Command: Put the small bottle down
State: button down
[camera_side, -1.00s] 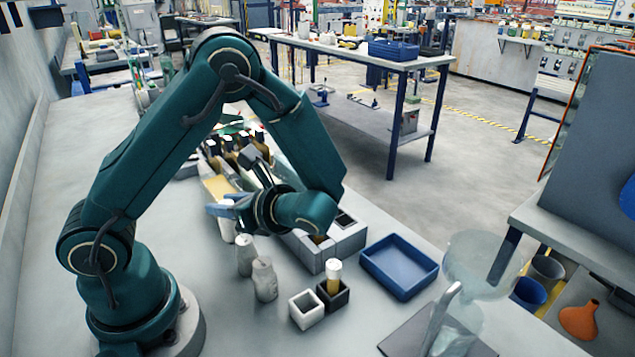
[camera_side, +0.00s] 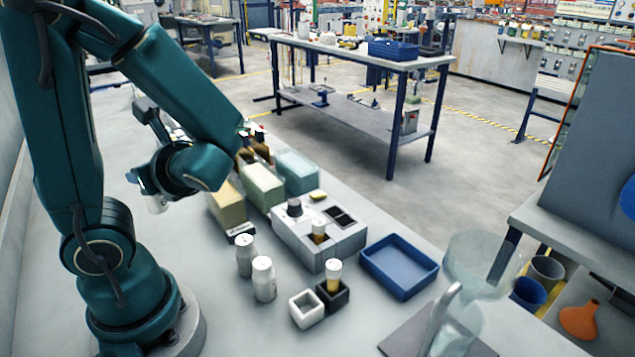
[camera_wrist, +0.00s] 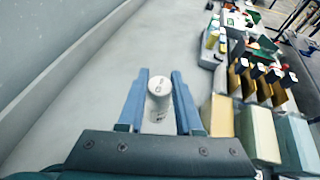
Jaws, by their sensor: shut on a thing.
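My gripper (camera_wrist: 159,95) is shut on a small white bottle (camera_wrist: 159,84), which stands between the blue fingers with its round top toward the wrist camera. In the side view my gripper (camera_side: 146,184) is at the left, behind the base, and the bottle's white lower part (camera_side: 157,204) shows beneath it. My wrist hides the rest. The bottle is over bare grey bench top; I cannot tell whether it touches it. Two similar white bottles, one (camera_side: 245,256) and another (camera_side: 264,279), stand upright on the bench nearer the side camera.
A cream block (camera_side: 228,208), a green block (camera_side: 262,185) and a grey rack (camera_side: 297,244) stand to the right. In the wrist view, a wall (camera_wrist: 60,60) runs along the left.

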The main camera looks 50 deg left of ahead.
jog(key=w+m+t, duration=0.6)
jog(key=w, duration=0.5)
jog(key=m+t+h, duration=1)
jog(key=m, duration=0.2)
send_over(398, 268)
notch_tip(398, 268, down, 6)
jog(key=shift+f, duration=2)
jog(key=shift+f, duration=0.15)
jog(key=c, duration=0.6)
grip_release()
